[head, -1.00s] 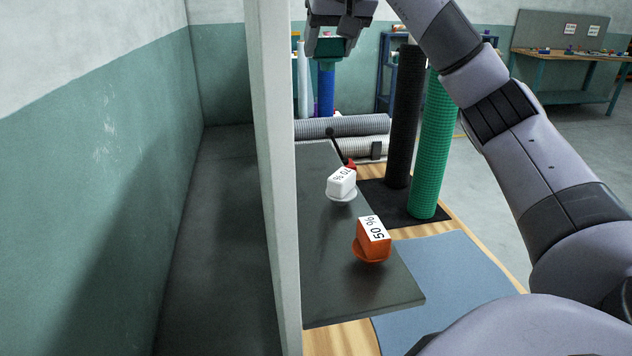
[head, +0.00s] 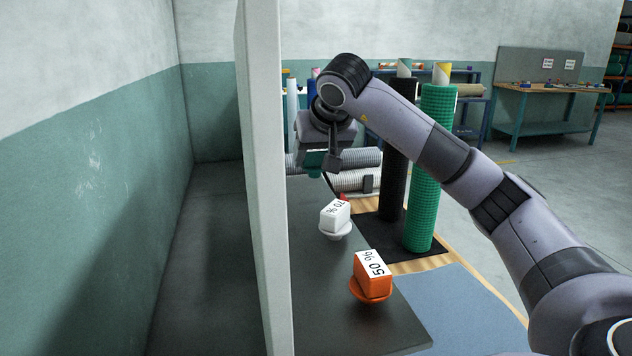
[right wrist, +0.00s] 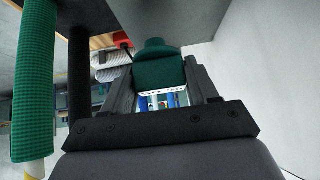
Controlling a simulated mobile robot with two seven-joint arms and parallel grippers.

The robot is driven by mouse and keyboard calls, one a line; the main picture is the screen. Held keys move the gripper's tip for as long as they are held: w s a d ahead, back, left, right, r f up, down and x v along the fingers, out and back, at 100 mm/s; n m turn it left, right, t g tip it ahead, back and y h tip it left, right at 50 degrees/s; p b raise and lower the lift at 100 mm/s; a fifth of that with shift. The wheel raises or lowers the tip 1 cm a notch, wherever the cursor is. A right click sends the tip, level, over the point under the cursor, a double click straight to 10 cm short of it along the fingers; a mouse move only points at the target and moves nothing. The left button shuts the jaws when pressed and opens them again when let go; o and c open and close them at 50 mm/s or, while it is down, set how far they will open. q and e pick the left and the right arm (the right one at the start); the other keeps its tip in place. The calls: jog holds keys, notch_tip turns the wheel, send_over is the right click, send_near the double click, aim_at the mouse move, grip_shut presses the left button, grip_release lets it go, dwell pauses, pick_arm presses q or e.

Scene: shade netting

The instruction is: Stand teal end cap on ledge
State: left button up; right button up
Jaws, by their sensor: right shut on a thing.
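The teal end cap (right wrist: 158,74) sits between the two fingers of my right gripper (right wrist: 160,80) in the right wrist view. In the head view, the right gripper (head: 322,152) is over the far part of the dark grey ledge (head: 325,300), with a little of the teal cap (head: 314,160) showing below it. The rest of the cap is hidden by the gripper there. I cannot tell whether the cap touches the ledge. My left gripper is not in view.
A white end cap (head: 335,216) and an orange end cap marked 50 % (head: 373,275) stand on the ledge, nearer than the gripper. A pale upright panel (head: 262,190) borders the ledge at left. Black (head: 393,175) and green (head: 432,170) netting rolls stand at right.

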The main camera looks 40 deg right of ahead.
aim_at(318, 169)
jog(key=shift+f, duration=2.3)
jog(key=shift+f, duration=0.1)
jog(key=shift+f+b, duration=0.15)
jog(key=shift+b, duration=0.15)
jog(key=o, duration=1.4)
jog(key=shift+s+r, duration=0.1)
jog(key=shift+r, duration=0.4)
jog(key=v, duration=1.1)
jog(key=shift+s+p, duration=0.2)
jog(key=shift+p, duration=0.1)
